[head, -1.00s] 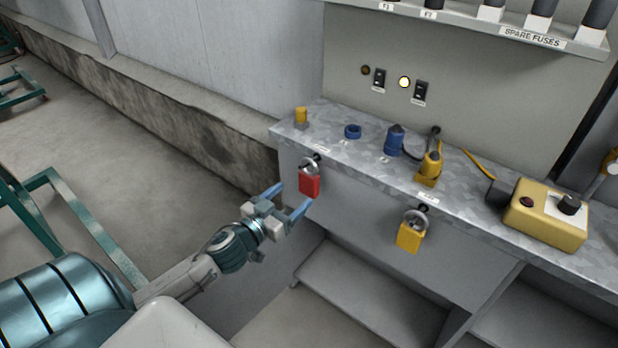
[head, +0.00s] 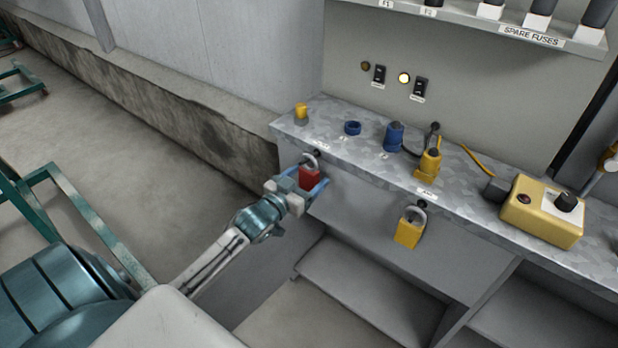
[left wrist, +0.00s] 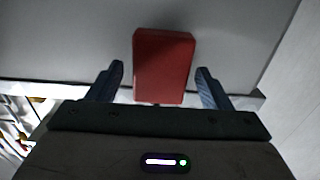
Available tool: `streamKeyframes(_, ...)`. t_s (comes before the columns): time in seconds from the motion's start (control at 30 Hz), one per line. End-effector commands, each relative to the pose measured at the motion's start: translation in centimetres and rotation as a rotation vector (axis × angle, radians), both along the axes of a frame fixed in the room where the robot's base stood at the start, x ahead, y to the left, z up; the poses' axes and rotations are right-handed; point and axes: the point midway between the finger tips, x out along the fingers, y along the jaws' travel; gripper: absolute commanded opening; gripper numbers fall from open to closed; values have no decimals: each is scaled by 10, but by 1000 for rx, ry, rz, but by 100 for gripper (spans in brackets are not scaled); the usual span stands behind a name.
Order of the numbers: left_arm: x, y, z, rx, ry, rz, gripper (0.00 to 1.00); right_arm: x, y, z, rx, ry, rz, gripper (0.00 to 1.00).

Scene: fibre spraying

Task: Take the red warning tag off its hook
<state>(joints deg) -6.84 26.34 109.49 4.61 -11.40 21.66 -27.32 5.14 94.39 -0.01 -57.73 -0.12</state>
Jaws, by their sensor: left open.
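The red warning tag (head: 310,177) hangs by a grey loop from a dark hook (head: 317,152) on the front of the metal bench, near its left end. My left gripper (head: 306,186) is open at the tag, with one blue finger to each side of it. In the left wrist view the red tag (left wrist: 163,65) sits between the two fingers of the gripper (left wrist: 160,88), with a gap on both sides. The hook is not visible in that view. My right gripper is not in view.
A lower shelf (head: 345,275) lies below.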

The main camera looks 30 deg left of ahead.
Motion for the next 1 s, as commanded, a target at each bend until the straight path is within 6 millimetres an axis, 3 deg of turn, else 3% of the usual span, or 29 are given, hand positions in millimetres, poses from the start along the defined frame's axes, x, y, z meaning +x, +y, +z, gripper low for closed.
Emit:
streamKeyframes(0.33, 4, -1, 0, 1, 1, -1, 71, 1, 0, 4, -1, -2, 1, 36)
streamKeyframes(0.5, 4, 0, 0, 1, 1, -1, 37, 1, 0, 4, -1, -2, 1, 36)
streamKeyframes(0.6, 4, 0, 0, 1, 1, -1, 23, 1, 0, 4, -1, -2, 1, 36)
streamKeyframes(1.0, 4, 0, 9, 2, 0, -1, 23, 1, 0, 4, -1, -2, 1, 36)
